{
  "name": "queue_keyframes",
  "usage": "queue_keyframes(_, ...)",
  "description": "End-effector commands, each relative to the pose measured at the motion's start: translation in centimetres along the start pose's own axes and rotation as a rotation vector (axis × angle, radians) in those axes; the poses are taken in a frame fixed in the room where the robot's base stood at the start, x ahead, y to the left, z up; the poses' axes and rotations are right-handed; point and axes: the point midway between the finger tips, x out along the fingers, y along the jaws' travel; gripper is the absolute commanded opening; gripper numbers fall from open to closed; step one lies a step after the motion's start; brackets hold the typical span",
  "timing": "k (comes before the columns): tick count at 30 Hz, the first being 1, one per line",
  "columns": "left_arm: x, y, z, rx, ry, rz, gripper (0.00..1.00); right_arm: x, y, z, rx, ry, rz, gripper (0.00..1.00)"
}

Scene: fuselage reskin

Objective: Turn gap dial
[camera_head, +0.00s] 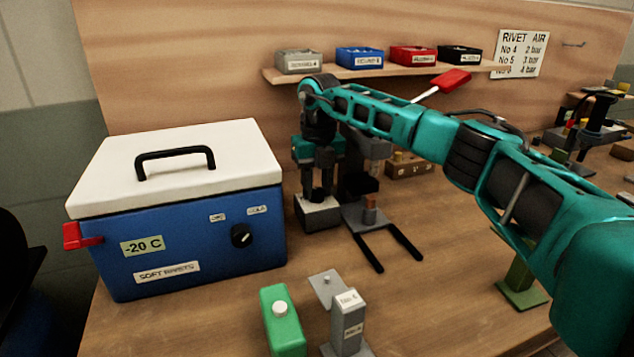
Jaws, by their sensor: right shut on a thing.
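My right gripper (319,192) points down at the bench, just right of the blue cooler. Its fingers are closed on a small part at the top of a light grey block (318,214). That part is mostly hidden between the fingers, and I cannot make out dial markings on it. My left gripper is not in view.
The blue cooler (190,245) with a white lid and black knob (241,236) stands left. A shelf (340,74) holds several small boxes.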

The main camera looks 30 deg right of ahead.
Motion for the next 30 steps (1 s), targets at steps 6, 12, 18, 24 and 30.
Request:
queue_keyframes(6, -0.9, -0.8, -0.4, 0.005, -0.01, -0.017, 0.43, -0.5, 0.0, 0.1, -0.14, 0.003, 0.0, 0.03)
queue_keyframes(12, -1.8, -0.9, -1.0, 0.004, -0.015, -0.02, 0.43, -0.4, 0.0, 0.1, -0.298, 0.006, 0.0, 0.03)
queue_keyframes(18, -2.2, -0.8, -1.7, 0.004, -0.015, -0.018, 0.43, -0.3, 0.0, 0.1, -0.437, 0.008, 0.0, 0.03)
queue_keyframes(24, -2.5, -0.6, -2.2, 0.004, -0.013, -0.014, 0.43, -0.2, 0.0, 0.1, -0.534, 0.01, 0.0, 0.03)
queue_keyframes(30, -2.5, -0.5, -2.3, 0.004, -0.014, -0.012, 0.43, -0.2, 0.0, 0.1, -0.583, 0.01, 0.0, 0.03)
